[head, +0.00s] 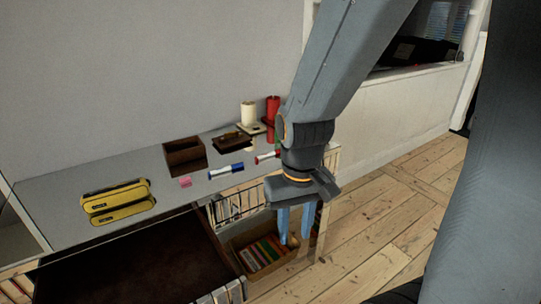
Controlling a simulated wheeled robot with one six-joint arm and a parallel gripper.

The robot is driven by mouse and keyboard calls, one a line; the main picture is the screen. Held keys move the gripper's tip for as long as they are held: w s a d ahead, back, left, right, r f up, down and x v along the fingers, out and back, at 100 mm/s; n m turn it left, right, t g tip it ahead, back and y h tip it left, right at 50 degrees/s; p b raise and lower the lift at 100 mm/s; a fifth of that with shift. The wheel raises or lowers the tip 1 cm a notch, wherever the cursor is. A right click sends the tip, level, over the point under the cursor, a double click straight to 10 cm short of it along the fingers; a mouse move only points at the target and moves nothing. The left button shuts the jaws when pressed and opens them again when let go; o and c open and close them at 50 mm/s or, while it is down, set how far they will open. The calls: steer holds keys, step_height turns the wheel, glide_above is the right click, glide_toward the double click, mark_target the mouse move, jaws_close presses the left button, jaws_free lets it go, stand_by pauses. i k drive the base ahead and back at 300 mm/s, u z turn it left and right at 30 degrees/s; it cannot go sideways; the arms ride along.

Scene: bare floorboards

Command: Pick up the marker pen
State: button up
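Two marker pens lie on the grey desk top (150,170). One is blue and white (226,171), near the desk's front edge. The other is red and white (267,156), farther right and partly close behind my arm in the picture. My gripper (296,236) hangs with its blue fingers pointing down and a gap between them. Nothing shows between the fingers. It is to the right of both pens, lower in the picture, in front of the desk's right end.
A yellow case (118,200), a pink block (185,182), a brown box (184,156), a dark brown item (232,141), a cream candle (248,114) and a red candle (272,108) stand on the desk. Floorboards (385,215) at right are clear.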

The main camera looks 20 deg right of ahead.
mark_target(234, 167)
steer(key=z, duration=0.9)
steer(key=k, duration=0.65)
steer(key=z, duration=0.6)
steer(key=i, duration=0.9)
steer(key=u, duration=0.8)
steer(key=i, duration=0.75)
steer(key=u, duration=0.95)
steer(key=i, duration=0.3)
steer(key=u, duration=0.3)
